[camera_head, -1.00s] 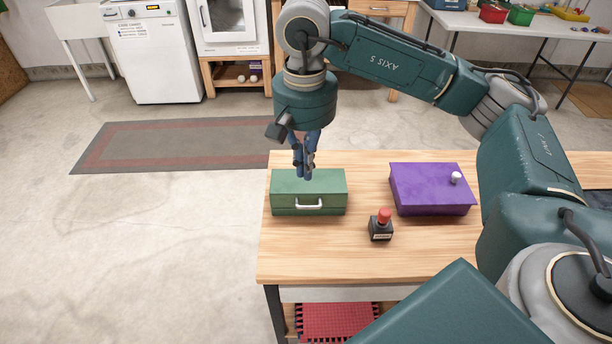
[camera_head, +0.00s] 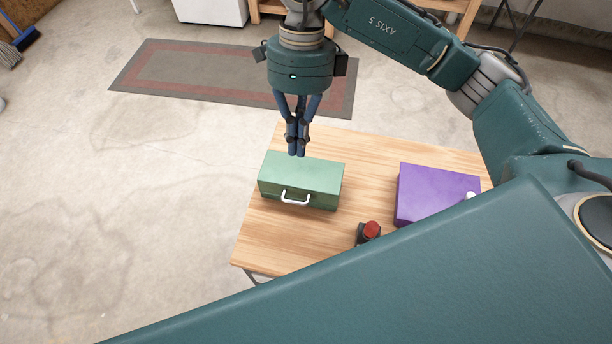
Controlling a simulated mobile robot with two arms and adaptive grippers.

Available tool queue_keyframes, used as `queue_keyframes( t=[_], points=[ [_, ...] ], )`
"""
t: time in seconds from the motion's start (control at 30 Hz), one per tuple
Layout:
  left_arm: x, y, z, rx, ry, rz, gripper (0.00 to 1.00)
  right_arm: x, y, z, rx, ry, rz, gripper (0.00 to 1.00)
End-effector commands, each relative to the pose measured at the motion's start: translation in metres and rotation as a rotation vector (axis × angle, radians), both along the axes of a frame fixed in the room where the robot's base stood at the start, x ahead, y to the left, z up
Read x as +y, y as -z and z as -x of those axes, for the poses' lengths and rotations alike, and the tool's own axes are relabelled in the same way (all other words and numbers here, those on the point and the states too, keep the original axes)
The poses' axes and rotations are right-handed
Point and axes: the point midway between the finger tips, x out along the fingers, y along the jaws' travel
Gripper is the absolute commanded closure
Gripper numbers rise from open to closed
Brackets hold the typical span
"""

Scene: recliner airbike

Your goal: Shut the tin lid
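The green tin (camera_head: 301,178) stands on the wooden table with a white handle (camera_head: 295,198) on its front. Its lid lies flat and looks shut, with no gap that I can see. My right gripper (camera_head: 297,153) points down at the tin's back edge, near the middle of the lid. Its blue fingers are together with nothing visible between them. I cannot tell whether the fingertips touch the lid or hang just above or behind it. My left gripper is out of view.
A purple box (camera_head: 432,194) with a white knob stands to the right on the table (camera_head: 268,240). A small dark red-topped object (camera_head: 369,231) stands between, partly hidden by my own green body part in front. A rug (camera_head: 215,82) lies on the floor behind.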

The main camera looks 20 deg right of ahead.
Motion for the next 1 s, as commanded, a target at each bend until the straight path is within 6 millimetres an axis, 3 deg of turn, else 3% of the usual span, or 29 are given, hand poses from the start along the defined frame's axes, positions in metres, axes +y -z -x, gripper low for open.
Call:
queue_keyframes(
  t=[0.17,0.7,1.0],
  points=[
    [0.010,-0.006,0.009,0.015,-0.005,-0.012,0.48,0.003,0.018,0.006,0.007,0.005,0.001,1.00],
    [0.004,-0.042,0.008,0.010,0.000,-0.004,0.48,0.017,0.116,0.028,0.006,0.003,0.001,1.00],
    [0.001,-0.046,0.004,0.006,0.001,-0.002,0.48,0.020,0.134,0.030,0.000,0.002,0.000,1.00]
  ],
)
